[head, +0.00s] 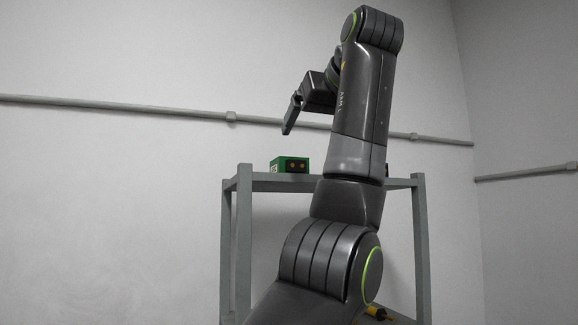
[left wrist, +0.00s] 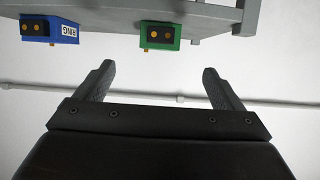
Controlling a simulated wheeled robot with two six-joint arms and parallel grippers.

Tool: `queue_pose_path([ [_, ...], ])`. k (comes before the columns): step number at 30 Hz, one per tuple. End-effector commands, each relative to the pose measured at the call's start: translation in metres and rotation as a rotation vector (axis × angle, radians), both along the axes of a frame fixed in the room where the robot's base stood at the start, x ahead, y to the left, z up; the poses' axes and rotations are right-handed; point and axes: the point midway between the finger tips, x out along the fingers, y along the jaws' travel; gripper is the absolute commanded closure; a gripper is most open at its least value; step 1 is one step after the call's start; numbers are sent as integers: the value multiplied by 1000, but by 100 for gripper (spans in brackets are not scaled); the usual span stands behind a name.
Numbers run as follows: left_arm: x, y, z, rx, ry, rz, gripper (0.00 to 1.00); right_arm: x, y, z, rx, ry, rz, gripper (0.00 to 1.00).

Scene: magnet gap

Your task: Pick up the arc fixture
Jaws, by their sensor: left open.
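A green box (head: 290,165) with two round yellowish spots on a dark face sits on the top shelf, near its left end. It also shows in the left wrist view (left wrist: 160,35). A blue box (left wrist: 50,29) there carries the word RING. No label reading arc is legible; the green box's marking is too small to read. My left gripper (head: 292,115) is above the green box, apart from it. In the left wrist view its two fingers (left wrist: 158,76) are spread with nothing between them. My right gripper is not in view.
The boxes stand on a grey shelf rack (head: 243,230); my left arm hides much of its top. A small yellow and black thing (head: 378,313) is low on the rack. A pipe (head: 130,107) runs along the wall behind.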

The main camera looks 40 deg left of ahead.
Motion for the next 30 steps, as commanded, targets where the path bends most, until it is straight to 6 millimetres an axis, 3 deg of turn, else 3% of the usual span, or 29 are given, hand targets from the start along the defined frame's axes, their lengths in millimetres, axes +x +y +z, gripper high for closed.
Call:
queue_pose_path([
  [4,13,27,-10,-1,5,5,11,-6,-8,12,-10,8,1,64],
  [10,30,59,-26,1,4,4,11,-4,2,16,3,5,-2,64],
  [16,39,75,-33,1,2,1,11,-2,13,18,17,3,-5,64],
  [30,61,119,-49,1,3,2,11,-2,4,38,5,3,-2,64],
])
